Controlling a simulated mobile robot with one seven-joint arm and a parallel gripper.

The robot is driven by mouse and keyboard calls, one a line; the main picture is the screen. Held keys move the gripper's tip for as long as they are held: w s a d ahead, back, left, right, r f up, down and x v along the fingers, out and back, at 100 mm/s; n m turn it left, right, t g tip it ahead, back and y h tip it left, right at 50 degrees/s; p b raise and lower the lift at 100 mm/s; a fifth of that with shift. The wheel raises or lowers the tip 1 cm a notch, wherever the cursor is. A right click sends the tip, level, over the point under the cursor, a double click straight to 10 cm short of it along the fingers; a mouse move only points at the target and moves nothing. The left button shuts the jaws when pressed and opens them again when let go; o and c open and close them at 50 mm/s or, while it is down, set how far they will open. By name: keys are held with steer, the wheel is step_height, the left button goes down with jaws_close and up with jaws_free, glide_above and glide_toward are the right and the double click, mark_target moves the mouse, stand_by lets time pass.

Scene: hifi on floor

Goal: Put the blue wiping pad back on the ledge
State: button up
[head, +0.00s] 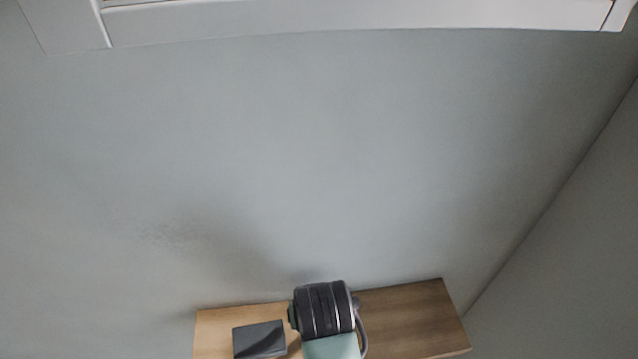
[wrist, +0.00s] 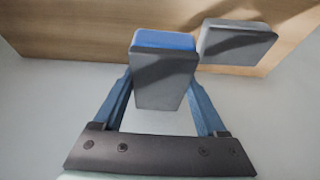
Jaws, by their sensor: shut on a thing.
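The blue wiping pad (wrist: 165,41) is between the blue fingers of my gripper (wrist: 160,82) in the wrist view. Its blue part shows along the top, and a grey face (wrist: 163,88) is turned to the camera. My gripper is shut on it. The wooden ledge (wrist: 90,35) lies behind the pad in the wrist view, and the pad overlaps the ledge's edge there. I cannot tell whether they touch. In the head view the ledge (head: 408,308) runs along the bottom; my arm covers its middle and hides the held pad and fingers.
A dark grey block (head: 259,339) lies on the ledge, left of my arm in the head view and close beside the held pad in the wrist view (wrist: 236,43). The ledge right of my arm is bare. A white frame (head: 350,17) crosses the top.

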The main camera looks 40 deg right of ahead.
step_height(320, 180, down, 7)
steer(key=shift+f+p, duration=0.15)
steer(key=shift+p, duration=0.3)
steer(key=shift+f, duration=0.15)
steer(key=o, duration=1.3)
steer(key=shift+r, duration=0.3)
steer(key=v, duration=1.1)
steer(key=shift+s+a+r+b, duration=0.15)
steer(key=shift+r+b, duration=0.2)
steer(key=shift+b, duration=0.05)
